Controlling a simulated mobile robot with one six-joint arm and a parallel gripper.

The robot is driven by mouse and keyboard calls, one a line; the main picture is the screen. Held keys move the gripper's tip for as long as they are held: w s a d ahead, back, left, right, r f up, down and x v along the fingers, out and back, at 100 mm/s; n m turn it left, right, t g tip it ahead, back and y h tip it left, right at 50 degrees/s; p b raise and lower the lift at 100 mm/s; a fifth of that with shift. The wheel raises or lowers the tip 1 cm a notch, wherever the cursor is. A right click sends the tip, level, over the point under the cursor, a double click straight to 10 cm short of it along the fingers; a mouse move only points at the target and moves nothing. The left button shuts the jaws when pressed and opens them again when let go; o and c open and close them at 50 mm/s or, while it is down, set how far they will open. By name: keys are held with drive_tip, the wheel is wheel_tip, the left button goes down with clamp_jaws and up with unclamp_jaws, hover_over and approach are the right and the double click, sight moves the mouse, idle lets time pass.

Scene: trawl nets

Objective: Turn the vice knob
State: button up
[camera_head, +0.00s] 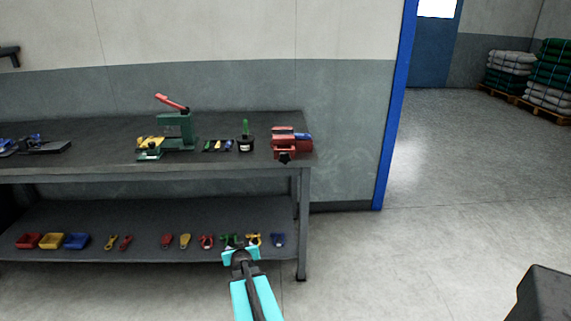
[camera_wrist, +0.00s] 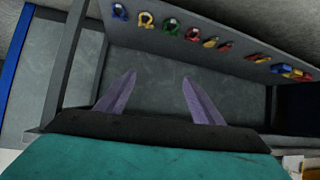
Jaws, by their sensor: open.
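The vice (camera_head: 285,140) is red with a blue part at its right side. It sits at the right end of the dark workbench top (camera_head: 100,160). A dark, knob-like part (camera_head: 285,157) shows at its front; its detail is too small to tell. My gripper (camera_head: 240,246) is in front of the bench, below and left of the vice and well apart from it. In the wrist view my gripper (camera_wrist: 158,95) shows two purple-grey fingers spread apart with nothing between them. The vice is not in the wrist view.
The lower shelf (camera_head: 140,250) holds several coloured shackles and bins. A bench leg (camera_head: 302,225) stands below the vice.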

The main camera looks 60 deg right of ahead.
drive_tip(key=s+d+r+m+t+h+p, duration=0.2)
drive_tip(key=s+d+r+h, duration=0.15)
drive_tip(key=d+r, duration=0.9)
drive_tip(key=h+p, duration=0.1)
drive_tip(key=h, duration=0.2)
approach(285, 160)
drive_tip(key=v, duration=0.5)
drive_tip(key=shift+s+d+f+t, duration=0.1)
drive_tip(key=shift+s+t, duration=0.1)
drive_tip(key=shift+t, duration=0.1)
drive_tip(key=shift+p+x, duration=1.7)
drive_tip(key=shift+x, duration=5.2)
drive_tip(key=c, duration=1)
